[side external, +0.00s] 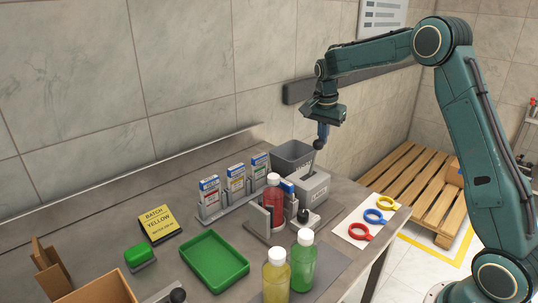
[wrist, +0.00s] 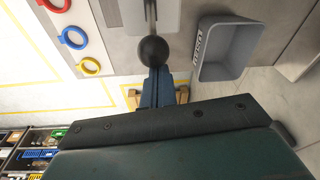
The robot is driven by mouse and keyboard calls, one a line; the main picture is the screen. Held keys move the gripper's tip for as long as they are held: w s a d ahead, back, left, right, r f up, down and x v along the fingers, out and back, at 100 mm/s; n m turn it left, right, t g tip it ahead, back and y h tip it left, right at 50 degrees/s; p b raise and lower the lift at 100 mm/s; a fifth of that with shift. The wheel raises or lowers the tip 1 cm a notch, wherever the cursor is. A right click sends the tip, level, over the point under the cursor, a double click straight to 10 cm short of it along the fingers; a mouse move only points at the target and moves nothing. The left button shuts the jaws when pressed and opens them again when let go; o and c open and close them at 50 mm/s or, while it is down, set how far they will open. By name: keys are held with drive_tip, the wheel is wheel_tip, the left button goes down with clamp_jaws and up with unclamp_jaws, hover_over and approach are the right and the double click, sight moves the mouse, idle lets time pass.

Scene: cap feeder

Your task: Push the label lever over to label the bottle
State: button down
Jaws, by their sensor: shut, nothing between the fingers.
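The label lever is a metal rod (wrist: 151,14) with a black ball knob (wrist: 153,50). In the side view it rises from a grey box (side external: 308,188), and its upper end is near my gripper (side external: 322,143). My gripper is shut and empty, pointing down. In the wrist view the blue fingertips (wrist: 153,78) are right beside the knob and partly overlapped by it; I cannot tell if they touch. A red bottle (side external: 273,203) with a pale cap stands upright in a grey holder beside the box. Its front is partly hidden by the holder.
A yellow bottle (side external: 276,280) and a green bottle (side external: 302,264) stand in front. A grey bin (side external: 293,157) is behind the box; coloured rings lie on a white sheet (side external: 352,231) at right. Left are label packs (side external: 235,183), a green tray (side external: 214,261) and a "BATCH YELLOW" sign (side external: 158,222).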

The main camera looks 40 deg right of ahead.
drive_tip(key=shift+a+r+h, duration=0.2)
drive_tip(key=shift+a+h, duration=0.2)
drive_tip(key=shift+a, duration=0.3)
drive_tip(key=shift+a+r+h, duration=0.2)
drive_tip(key=shift+a+h, duration=0.3)
drive_tip(key=shift+a, duration=0.1)
drive_tip(key=shift+a+r+h, duration=0.15)
drive_tip(key=shift+a+h, duration=0.35)
drive_tip(key=shift+a, duration=0.1)
drive_tip(key=a+h, duration=0.3)
drive_tip(key=a, duration=0.3)
drive_tip(key=shift+a+f, duration=0.15)
approach(315, 141)
drive_tip(key=shift+w+a+r, duration=0.15)
drive_tip(key=shift+a+r, duration=0.55)
drive_tip(key=shift+a, duration=0.05)
drive_tip(key=shift+w+a+r, duration=0.15)
drive_tip(key=shift+a+r, duration=0.55)
drive_tip(key=shift+a, duration=0.1)
